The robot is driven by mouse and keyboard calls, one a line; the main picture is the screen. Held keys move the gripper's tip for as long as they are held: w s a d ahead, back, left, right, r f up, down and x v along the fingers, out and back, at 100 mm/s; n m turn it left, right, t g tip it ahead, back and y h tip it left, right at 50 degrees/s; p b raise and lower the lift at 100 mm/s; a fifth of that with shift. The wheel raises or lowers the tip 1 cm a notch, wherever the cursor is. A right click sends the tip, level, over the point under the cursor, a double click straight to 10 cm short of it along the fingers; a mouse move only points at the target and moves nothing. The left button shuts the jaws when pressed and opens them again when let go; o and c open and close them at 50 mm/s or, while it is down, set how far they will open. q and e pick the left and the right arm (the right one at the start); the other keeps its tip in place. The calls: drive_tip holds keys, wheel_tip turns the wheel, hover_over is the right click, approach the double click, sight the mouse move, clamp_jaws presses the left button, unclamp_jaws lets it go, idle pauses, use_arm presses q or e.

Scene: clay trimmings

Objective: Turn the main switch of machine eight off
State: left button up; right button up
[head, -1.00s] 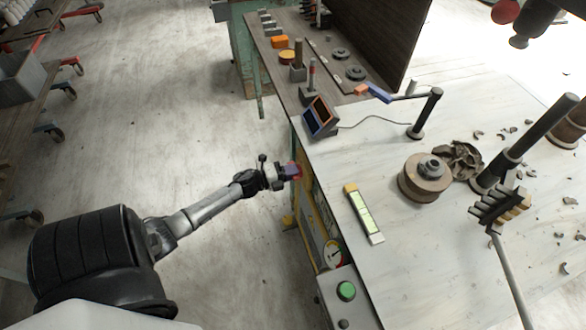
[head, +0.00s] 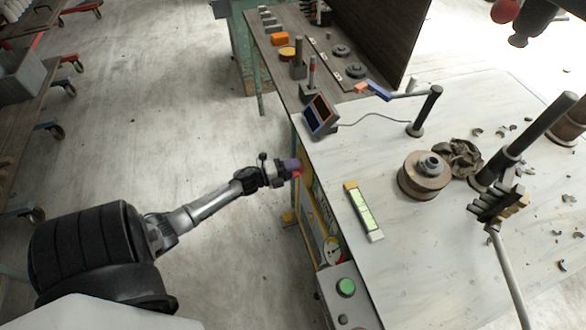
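My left gripper (head: 287,170) is at the side of the workbench, below the edge of its top. A small red part (head: 297,175), possibly the knob of the main switch, shows right at its fingertips, against the yellow side panel (head: 307,190). A purple piece covers much of the tip, so I cannot tell whether the fingers are closed on the red part or only touch it. No label reading eight is legible. My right gripper is not in view.
A control box with a green button (head: 346,287) and a round gauge (head: 332,251) are nearer along the bench side. A tilted screen (head: 320,117), a wheel-like spool (head: 424,175) and clay scraps stand on the bench top (head: 400,250).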

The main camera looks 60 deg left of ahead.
use_arm(q)
drive_tip(key=shift+s, duration=0.1)
drive_tip(key=shift+s, duration=0.3)
drive_tip(key=s+a+p, duration=0.2)
drive_tip(key=s, duration=1)
drive_tip(key=shift+s+a, duration=0.35)
drive_tip(key=shift+s, duration=0.05)
